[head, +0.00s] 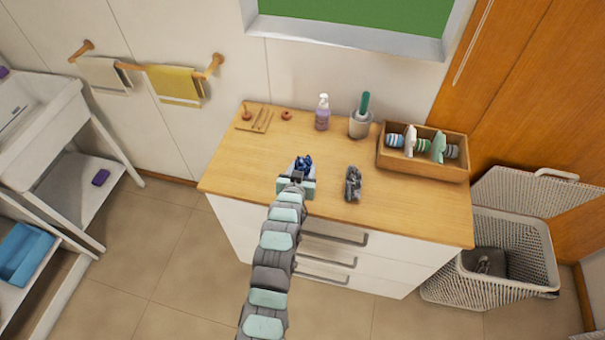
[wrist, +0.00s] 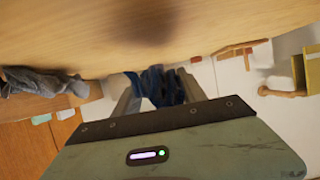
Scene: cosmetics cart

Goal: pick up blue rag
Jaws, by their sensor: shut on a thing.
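The blue rag (head: 304,163) is a crumpled dark blue cloth at the end of my arm in the head view. My gripper (head: 298,172) is over the front left part of the wooden counter top (head: 245,160) and is shut on the rag. In the wrist view the blue rag (wrist: 158,88) is bunched between the two fingers (wrist: 155,92). The fingers hide part of it. The counter surface is close to the rag in that view; I cannot tell whether they touch.
A grey rag (head: 353,184) lies on the counter right of my gripper. Behind are a soap bottle (head: 322,113), a grey holder with a green-handled brush (head: 360,123) and a wooden box (head: 425,166). A white basket (head: 500,262) stands on the floor at right.

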